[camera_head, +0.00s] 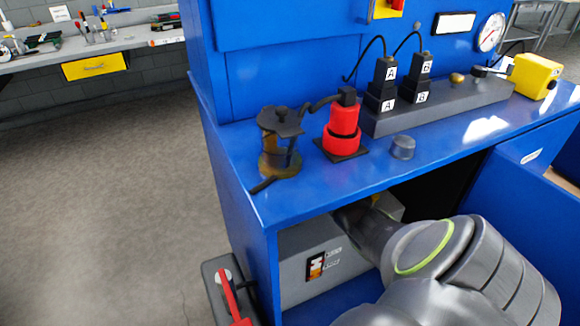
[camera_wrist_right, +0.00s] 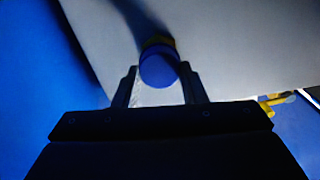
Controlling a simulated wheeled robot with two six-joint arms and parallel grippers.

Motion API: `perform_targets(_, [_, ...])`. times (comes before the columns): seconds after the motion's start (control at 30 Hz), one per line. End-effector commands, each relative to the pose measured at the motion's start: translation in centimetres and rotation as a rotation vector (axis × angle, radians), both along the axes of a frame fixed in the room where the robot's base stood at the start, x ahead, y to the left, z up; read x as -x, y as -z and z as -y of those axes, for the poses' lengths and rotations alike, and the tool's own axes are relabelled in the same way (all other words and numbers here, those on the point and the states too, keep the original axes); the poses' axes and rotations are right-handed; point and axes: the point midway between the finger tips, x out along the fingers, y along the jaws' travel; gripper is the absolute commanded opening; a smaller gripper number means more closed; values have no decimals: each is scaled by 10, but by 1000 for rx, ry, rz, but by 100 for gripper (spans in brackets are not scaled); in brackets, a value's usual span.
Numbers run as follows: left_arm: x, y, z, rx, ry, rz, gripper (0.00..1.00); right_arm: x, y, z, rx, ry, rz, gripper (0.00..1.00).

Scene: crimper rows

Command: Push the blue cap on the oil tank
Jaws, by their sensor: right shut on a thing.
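The oil tank (camera_head: 300,262) is a grey box with a label, inside the open blue cabinet under the worktop. My right arm reaches into the cabinet over the tank, and its gripper is hidden in the head view. My left gripper is not in view.
The blue worktop (camera_head: 385,178) roofs the cabinet closely above my right arm. An open blue door (camera_head: 535,205) stands to the right.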

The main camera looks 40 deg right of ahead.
Motion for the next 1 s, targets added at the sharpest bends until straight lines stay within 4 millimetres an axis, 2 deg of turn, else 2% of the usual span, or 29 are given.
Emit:
perform_targets(0.37, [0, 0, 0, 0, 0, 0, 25, 0, 1, 0, 0, 0, -1, 17])
perform_targets(1.0, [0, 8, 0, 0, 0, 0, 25, 0, 17, 0, 0, 0, -1, 17])
